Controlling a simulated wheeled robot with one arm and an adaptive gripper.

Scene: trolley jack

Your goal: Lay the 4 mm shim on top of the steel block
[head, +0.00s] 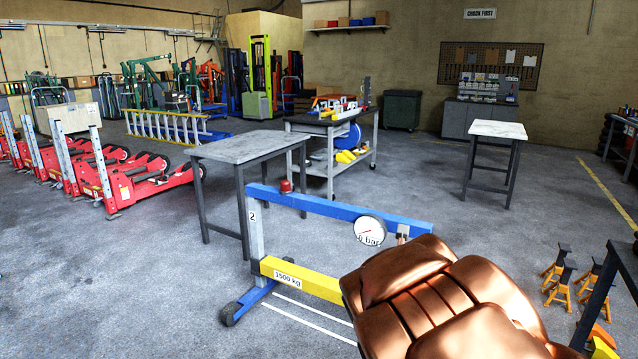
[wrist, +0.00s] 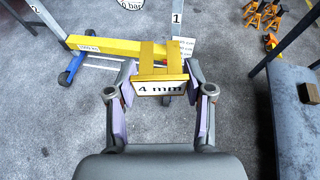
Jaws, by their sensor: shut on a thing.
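The 4 mm shim (wrist: 160,70) is a yellow piece with a white "4 mm" label facing the wrist camera. My gripper (wrist: 160,86) is shut on it, one finger at each side, and holds it up above the floor. A small grey-brown block (wrist: 308,93) sits on a dark-framed table at the right of the wrist view, apart from my gripper; it may be the steel block, but I cannot tell for sure. I make out neither the shim nor my gripper in the head view.
The dark-framed table (wrist: 295,122) fills the right of the wrist view. A blue and yellow frame (head: 345,208) with a gauge stands ahead. Orange stands (head: 562,268) are on the floor at right. A grey table (head: 245,148) stands left of centre. Floor between is open.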

